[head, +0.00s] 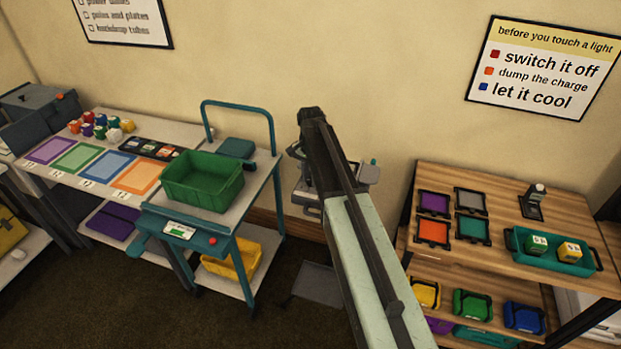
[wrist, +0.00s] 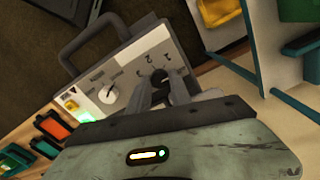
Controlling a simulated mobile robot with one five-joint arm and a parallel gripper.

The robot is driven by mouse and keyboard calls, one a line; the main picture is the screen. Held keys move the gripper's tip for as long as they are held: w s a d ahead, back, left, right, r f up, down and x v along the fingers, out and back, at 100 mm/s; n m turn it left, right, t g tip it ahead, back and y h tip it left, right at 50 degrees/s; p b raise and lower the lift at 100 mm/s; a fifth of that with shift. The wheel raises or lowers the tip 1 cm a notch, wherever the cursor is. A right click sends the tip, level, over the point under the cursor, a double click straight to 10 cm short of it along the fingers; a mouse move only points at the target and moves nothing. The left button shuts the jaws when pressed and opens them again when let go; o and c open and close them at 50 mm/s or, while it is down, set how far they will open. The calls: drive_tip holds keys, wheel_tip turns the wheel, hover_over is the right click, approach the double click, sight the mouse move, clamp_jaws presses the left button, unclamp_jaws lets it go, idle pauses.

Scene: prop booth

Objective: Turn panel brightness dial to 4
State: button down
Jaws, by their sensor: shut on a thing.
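The light panel (wrist: 128,75) is a pale grey box with a dark carry handle, tilted in the wrist view. Its black dial (wrist: 159,77) has printed numbers around it, some hidden by my fingers. My gripper (wrist: 164,88) is shut on this dial. I cannot tell which number the dial points to. A second, white knob (wrist: 107,95) sits on the same face, clear of my fingers. In the head view the panel (head: 368,172) stands near the wall, mostly hidden behind my arm, and my fingertips do not show.
A yellow switch (wrist: 70,105) and a lit green lamp (wrist: 84,117) are near the panel's edge. A teal cart (head: 240,225) with a green bin (head: 203,180) stands to the left. A wooden shelf unit (head: 480,255) with trays stands to the right.

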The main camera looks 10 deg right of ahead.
drive_tip(key=n, duration=0.9)
drive_tip(key=shift+n, duration=0.3)
drive_tip(key=n, duration=0.4)
drive_tip(key=shift+n, duration=0.3)
drive_tip(key=n, duration=2)
drive_tip(key=shift+n, duration=2.3)
